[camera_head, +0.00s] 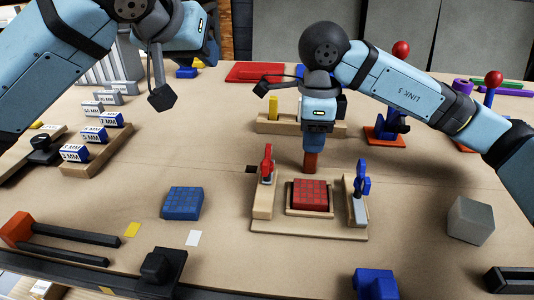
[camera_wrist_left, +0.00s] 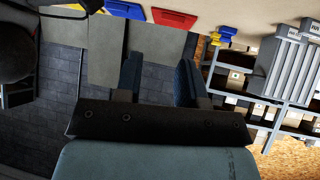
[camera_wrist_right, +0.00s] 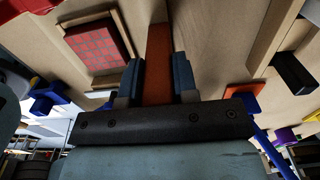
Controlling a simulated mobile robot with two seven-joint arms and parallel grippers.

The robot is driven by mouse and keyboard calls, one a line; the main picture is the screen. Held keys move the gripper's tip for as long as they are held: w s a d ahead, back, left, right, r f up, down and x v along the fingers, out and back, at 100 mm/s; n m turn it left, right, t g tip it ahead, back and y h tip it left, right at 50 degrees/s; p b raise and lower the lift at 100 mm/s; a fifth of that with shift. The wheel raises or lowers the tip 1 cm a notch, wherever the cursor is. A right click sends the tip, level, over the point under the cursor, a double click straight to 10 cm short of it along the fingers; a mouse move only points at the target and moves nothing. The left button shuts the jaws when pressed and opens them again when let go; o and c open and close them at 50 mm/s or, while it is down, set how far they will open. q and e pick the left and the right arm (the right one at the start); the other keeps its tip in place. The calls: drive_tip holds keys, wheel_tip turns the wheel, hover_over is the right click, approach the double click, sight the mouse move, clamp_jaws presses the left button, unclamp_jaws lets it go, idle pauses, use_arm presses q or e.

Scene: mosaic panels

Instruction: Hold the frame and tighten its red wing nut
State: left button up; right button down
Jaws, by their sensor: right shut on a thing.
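The wooden frame (camera_head: 310,233) lies on the table, with a red tiled panel (camera_head: 310,194) in its middle. A red wing nut (camera_head: 266,165) sits on its left rail and a blue wing nut (camera_head: 363,180) on its right rail. My right gripper (camera_head: 313,143) is above the table just behind the frame, shut on an orange-brown bar (camera_head: 310,162); the bar also shows between its fingers in the right wrist view (camera_wrist_right: 158,65). My left gripper (camera_wrist_left: 158,80) is open and empty, with its fingers apart, raised at the upper left, away from the frame.
A blue tiled panel (camera_head: 182,203) lies left of the frame and a grey cube (camera_head: 470,221) to its right. Labelled blue-and-white blocks (camera_head: 90,137) stand on a wooden rack at left. Red-knobbed clamps (camera_head: 387,125) stand at back right. A dark rail edges the front left.

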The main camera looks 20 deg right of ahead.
sight(267, 154)
use_arm(q)
drive_tip(key=s+d+f+n+g+y, duration=0.1)
drive_tip(key=s+d+f+g+y, duration=0.15)
drive_tip(key=s, duration=0.45)
drive_tip(key=s+d+f+g+y, duration=0.1)
drive_tip(key=s+d+f+y, duration=0.1)
drive_tip(key=s+d, duration=0.35)
drive_tip(key=shift+h, duration=0.25)
drive_tip(key=x, duration=0.3)
drive_tip(key=a+x, duration=0.1)
drive_tip(key=x, duration=0.3)
drive_tip(key=s+x, duration=0.1)
drive_tip(key=x, duration=0.3)
drive_tip(key=shift+s+a+f, duration=0.1)
drive_tip(key=shift+a+f, duration=0.2)
drive_tip(key=shift+a, duration=0.05)
clamp_jaws()
